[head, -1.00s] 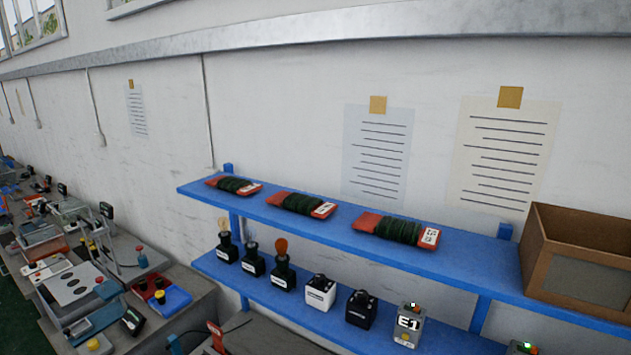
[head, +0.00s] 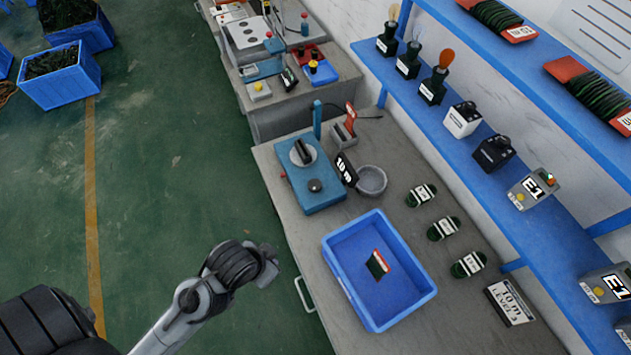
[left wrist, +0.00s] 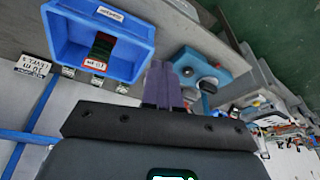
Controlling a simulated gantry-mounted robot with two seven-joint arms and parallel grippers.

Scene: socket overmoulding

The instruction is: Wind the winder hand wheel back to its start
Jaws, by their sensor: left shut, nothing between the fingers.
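The winder (head: 318,185) is a teal box on the grey bench, with a dark round hand wheel (head: 303,152) at its far end and a dark knob (head: 316,186) nearer me. A small display beside it reads 10 m (head: 346,168). In the left wrist view the winder (left wrist: 205,65) lies just beyond my left gripper (left wrist: 164,66), whose fingers are together and empty. In the head view my left arm comes in from the lower left and ends over the floor, short of the bench and apart from the winder; its fingers cannot be made out there. My right gripper is not in view.
A blue tray (head: 424,284) holding a small dark-and-red packet (head: 377,263) stands on the bench near the winder. A grey bowl (head: 371,181) and several labelled dark coils (head: 443,228) lie behind. A blue shelf (head: 455,150) runs along the wall. The floor left of the bench is open.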

